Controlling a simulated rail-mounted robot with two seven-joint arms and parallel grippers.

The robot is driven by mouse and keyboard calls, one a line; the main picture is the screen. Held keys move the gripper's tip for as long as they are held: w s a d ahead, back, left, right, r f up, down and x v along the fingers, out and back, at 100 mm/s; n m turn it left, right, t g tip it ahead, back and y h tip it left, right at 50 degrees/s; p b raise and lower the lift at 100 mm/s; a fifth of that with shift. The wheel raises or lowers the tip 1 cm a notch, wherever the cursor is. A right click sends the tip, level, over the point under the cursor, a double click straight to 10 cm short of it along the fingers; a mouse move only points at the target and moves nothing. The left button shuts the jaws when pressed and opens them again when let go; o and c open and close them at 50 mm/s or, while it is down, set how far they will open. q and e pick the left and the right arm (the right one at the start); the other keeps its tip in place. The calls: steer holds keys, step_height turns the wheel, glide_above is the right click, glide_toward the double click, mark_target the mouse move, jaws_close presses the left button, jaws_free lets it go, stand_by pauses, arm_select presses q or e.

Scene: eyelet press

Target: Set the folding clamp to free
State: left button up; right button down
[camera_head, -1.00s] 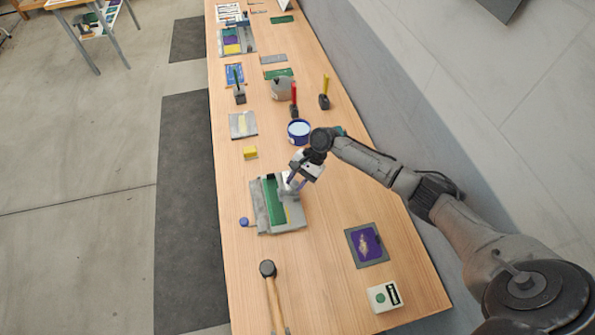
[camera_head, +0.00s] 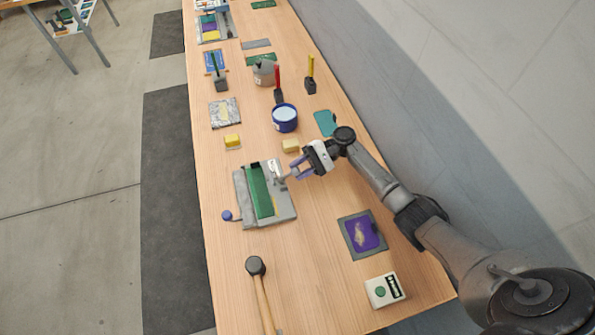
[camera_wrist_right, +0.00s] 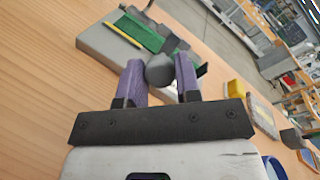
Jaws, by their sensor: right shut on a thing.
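The folding clamp (camera_head: 252,183) is a grey flat device with a green bar or strip on top, lying on the wooden table. A blue ball knob (camera_head: 227,215) sticks out at its lower left. My right gripper (camera_head: 294,171) is at the clamp's right edge. In the right wrist view, its two purple fingers (camera_wrist_right: 160,72) are shut on a round grey knob (camera_wrist_right: 159,69), with the clamp's green strip (camera_wrist_right: 140,32) just beyond. The link between knob and clamp is mostly hidden by the fingers. My left gripper is not in view.
A purple framed screen (camera_head: 362,235), a white box with a green button (camera_head: 384,290) and a black-headed mallet (camera_head: 256,266) lie nearer. A wall borders the right.

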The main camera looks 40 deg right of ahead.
steer(key=shift+d+f+y+b, duration=0.1)
steer(key=shift+f+y+b, duration=0.1)
steer(key=shift+y+b, duration=0.15)
stand_by(0.4)
steer(key=c, duration=0.8)
jaws_free()
steer(key=shift+d, duration=0.1)
steer(key=d, duration=0.2)
steer(key=d+b, duration=0.1)
steer(key=d, duration=0.3)
steer(key=shift+s+d+b, duration=0.3)
steer(key=shift+s+d, duration=0.05)
steer(key=shift+s, duration=0.05)
steer(key=shift+d+r, duration=0.15)
steer(key=shift+d, duration=0.2)
